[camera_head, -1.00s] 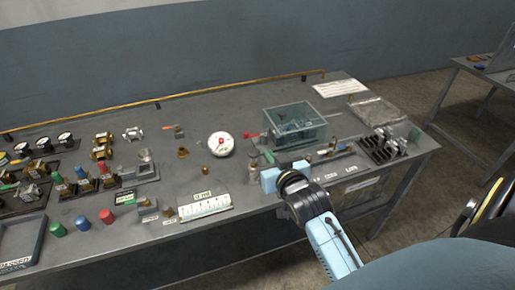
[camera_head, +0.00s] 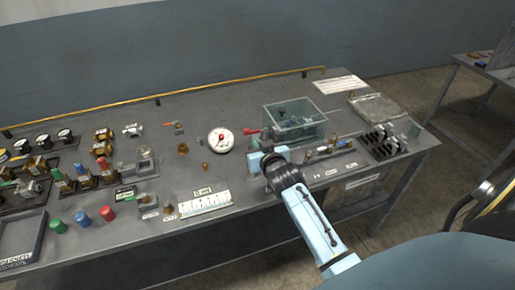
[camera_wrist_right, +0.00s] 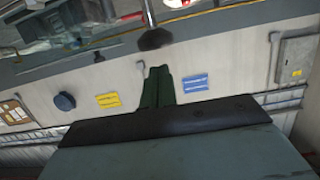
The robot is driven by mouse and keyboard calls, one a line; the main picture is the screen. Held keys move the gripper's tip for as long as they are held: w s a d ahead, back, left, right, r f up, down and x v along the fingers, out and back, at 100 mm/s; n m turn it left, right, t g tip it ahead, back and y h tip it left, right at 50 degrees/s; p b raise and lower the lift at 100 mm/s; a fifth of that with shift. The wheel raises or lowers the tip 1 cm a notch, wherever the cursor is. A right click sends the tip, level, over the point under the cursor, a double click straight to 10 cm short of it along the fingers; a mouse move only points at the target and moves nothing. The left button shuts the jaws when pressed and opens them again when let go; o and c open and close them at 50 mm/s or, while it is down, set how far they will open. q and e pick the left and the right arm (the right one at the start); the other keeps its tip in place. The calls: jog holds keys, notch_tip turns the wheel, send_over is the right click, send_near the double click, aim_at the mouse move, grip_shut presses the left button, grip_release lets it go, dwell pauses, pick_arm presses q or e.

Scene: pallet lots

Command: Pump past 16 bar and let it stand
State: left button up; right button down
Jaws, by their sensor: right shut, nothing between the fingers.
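A white round gauge (camera_head: 221,140) with a red centre lies on the bench, its reading too small to tell. To its right stands a clear, open-topped tank (camera_head: 300,133). A red lever end (camera_head: 253,131) sticks out at the tank's left side. My right gripper (camera_head: 259,157) is at the tank's near left corner, just below the red end; I cannot tell whether they touch. In the right wrist view its dark green fingers (camera_wrist_right: 159,88) are together and empty. A metal rod with a dark knob (camera_wrist_right: 153,38) shows beyond them. My left gripper is out of view.
A white scale strip (camera_head: 206,203) lies at the front edge with a small label behind it. Red, blue and green caps (camera_head: 83,218) stand at left. A dark slotted rack (camera_head: 381,143) is at right. A yellow rail (camera_head: 110,105) runs along the back.

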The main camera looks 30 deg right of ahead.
jog(key=shift+f, duration=0.75)
notch_tip(320, 180, down, 4)
jog(key=shift+s+r+b, duration=0.1)
jog(key=shift+r+b, duration=0.05)
jog(key=shift+b, duration=0.9)
jog(key=s+a+r+p, duration=0.2)
jog(key=s+r+p, duration=0.2)
jog(key=s, duration=0.5)
notch_tip(320, 180, up, 3)
jog(key=shift+s+f, duration=0.1)
jog(key=shift+s, duration=0.1)
